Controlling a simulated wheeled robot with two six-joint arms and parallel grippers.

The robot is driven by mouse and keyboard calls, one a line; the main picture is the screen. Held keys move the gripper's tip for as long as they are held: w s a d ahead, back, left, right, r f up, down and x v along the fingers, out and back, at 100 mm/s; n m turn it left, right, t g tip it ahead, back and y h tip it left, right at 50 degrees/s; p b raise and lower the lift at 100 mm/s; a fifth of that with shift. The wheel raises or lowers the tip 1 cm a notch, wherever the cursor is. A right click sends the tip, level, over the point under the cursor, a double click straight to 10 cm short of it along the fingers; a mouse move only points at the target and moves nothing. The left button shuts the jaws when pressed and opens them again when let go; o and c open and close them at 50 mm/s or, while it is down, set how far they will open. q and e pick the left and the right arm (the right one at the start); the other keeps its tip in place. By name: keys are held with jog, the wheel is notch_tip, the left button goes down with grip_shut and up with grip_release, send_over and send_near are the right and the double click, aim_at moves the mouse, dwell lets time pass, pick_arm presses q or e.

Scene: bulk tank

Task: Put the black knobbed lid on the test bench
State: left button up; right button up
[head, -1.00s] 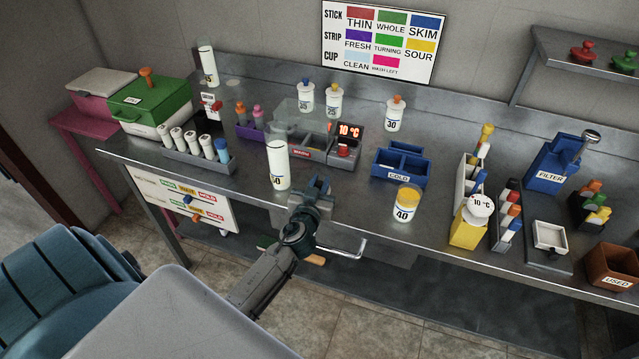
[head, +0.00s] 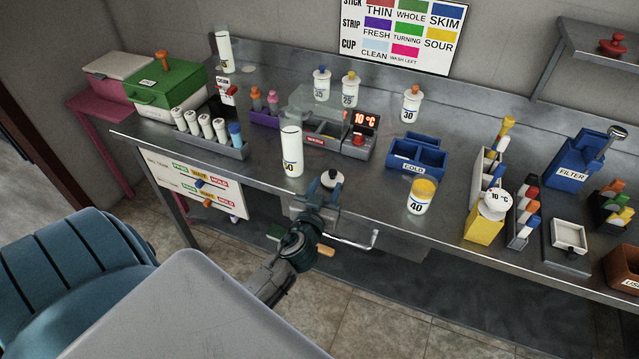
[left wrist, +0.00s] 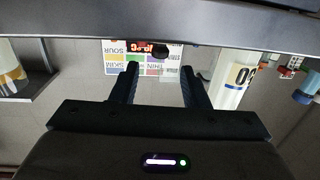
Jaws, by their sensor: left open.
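The black knobbed lid (head: 332,180) is a small white disc with a dark knob, near the front edge of the steel test bench (head: 270,180). Its dark knob (left wrist: 160,51) also shows in the left wrist view, beyond my fingertips. My left gripper (head: 320,197) is open at the bench's front edge, with its fingers pointing toward the lid. In the left wrist view, the open gripper (left wrist: 159,72) has nothing clearly between its fingers. I cannot tell whether the fingertips touch the lid. My right gripper is not in view.
A tall white container (head: 292,155) stands just left of the lid, and a yellow-topped cup (head: 421,197) stands to the right. A red-display device (head: 362,135) and a blue COLD box (head: 417,157) are behind. A metal handle (head: 355,241) sticks out below the front edge.

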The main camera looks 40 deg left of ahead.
pick_arm(q)
jog(key=shift+b+v, duration=0.6)
jog(key=shift+v, duration=2.05)
